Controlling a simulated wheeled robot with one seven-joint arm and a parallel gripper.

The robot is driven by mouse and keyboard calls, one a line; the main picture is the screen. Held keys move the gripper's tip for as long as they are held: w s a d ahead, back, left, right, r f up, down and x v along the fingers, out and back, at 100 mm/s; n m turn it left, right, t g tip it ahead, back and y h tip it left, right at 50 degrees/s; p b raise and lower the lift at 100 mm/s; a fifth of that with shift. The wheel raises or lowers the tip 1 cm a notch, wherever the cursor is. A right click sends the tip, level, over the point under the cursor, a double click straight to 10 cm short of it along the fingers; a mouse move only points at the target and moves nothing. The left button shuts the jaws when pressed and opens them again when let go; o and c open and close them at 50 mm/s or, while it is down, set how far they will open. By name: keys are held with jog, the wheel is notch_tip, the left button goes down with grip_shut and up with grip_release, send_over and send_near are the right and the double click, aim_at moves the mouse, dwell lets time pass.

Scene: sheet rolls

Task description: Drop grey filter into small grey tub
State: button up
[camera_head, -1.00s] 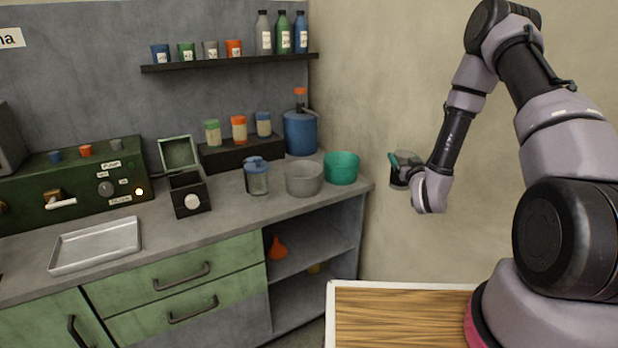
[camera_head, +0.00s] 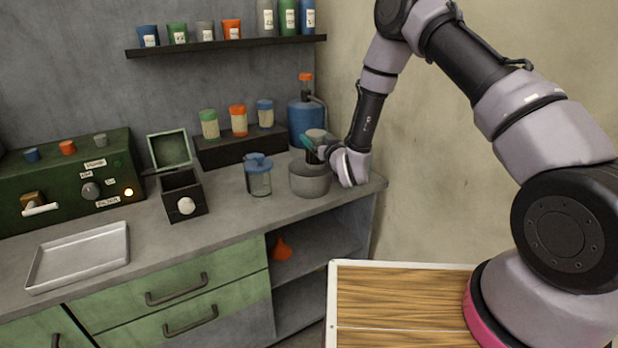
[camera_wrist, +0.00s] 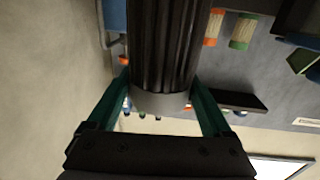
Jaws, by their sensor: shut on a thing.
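The small grey tub (camera_head: 310,184) stands on the counter near its right end, upright, with its rim showing. My gripper (camera_head: 313,147) is just above and behind the tub's rim at its right side. Its green fingers are shut on the grey filter (camera_head: 317,134), a dark cylinder with a light grey end. In the wrist view, the filter (camera_wrist: 165,45) shows as a black ribbed body with a grey band, between both fingers (camera_wrist: 160,100). The tub's inside is mostly hidden in the head view, and whether the filter overlaps its opening is unclear.
A blue-lidded jar (camera_head: 258,178) stands left of the tub. A blue canister (camera_head: 304,118) stands behind the filter. A dark box with an open lid (camera_head: 182,192) and a metal tray (camera_head: 80,255) are farther left.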

jog(key=shift+f, duration=2.8)
jog(key=o, duration=1.5)
jog(key=shift+v, duration=5.4)
